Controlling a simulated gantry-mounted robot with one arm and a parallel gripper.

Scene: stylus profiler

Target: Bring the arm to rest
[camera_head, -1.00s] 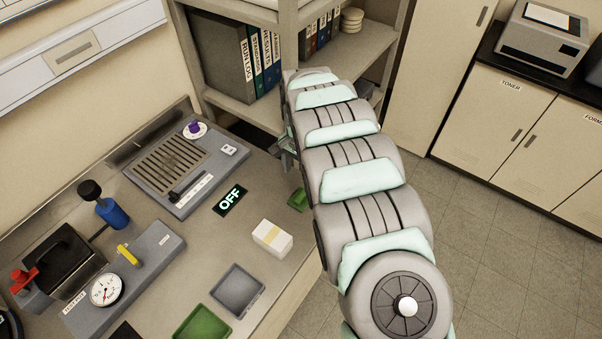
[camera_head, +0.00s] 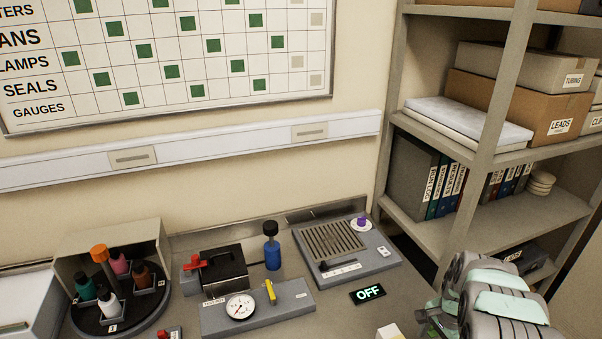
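My arm (camera_head: 497,301) shows at the bottom right in the head view, its grey and mint links stacked near the front right edge of the bench. My gripper (camera_head: 432,318) is a small dark shape at the arm's left side, near the bench edge. Its fingers are too small and too covered to tell whether they are open or shut. I see nothing held in it.
The bench holds a grilled unit (camera_head: 335,243), an OFF sign (camera_head: 368,293), a gauge block (camera_head: 258,308), a blue bottle (camera_head: 272,250) and a bottle carousel (camera_head: 113,290). A white box (camera_head: 389,332) lies left of my gripper. A shelf rack (camera_head: 489,150) stands behind my arm.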

